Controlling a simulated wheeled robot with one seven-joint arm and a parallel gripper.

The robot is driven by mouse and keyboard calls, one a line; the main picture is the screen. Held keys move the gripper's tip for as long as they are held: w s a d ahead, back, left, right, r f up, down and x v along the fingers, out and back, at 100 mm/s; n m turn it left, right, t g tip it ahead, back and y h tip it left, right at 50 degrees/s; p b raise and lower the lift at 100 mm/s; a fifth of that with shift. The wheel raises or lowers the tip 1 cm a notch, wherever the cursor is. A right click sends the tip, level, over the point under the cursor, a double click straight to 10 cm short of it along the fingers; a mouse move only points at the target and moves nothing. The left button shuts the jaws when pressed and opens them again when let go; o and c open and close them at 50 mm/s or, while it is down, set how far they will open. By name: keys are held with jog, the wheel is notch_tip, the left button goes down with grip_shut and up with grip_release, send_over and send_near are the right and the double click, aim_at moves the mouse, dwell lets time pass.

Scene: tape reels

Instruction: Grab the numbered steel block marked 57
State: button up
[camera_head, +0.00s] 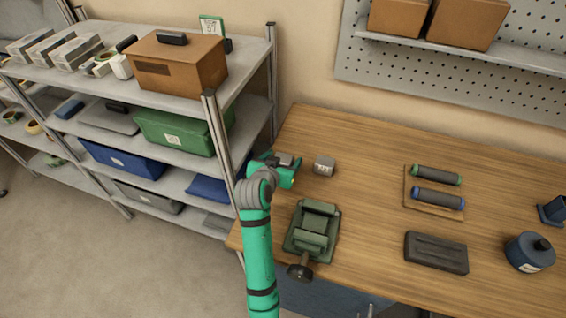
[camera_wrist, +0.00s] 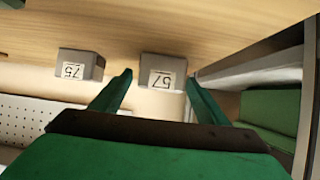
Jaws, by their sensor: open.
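Two small grey steel blocks stand on the wooden table, and their labels appear upside down in the wrist view. The block between my fingers seems marked 57 (camera_wrist: 163,72); in the head view it shows partly behind my gripper as a grey block (camera_head: 285,160). The other block (camera_wrist: 80,65) seems marked 75 and stands to its right in the head view (camera_head: 324,165). My gripper (camera_head: 286,170) is open, and in the wrist view its fingertips (camera_wrist: 158,76) lie either side of the 57 block. Contact cannot be told.
A metal shelf rack (camera_head: 215,130) stands close left of my gripper. A green vise (camera_head: 313,232) sits at the table's front. A board with two rollers (camera_head: 436,188), a dark block (camera_head: 436,252) and a blue container (camera_head: 529,252) lie to the right. The table between is clear.

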jog(key=c, duration=1.4)
jog(key=shift+r, duration=0.1)
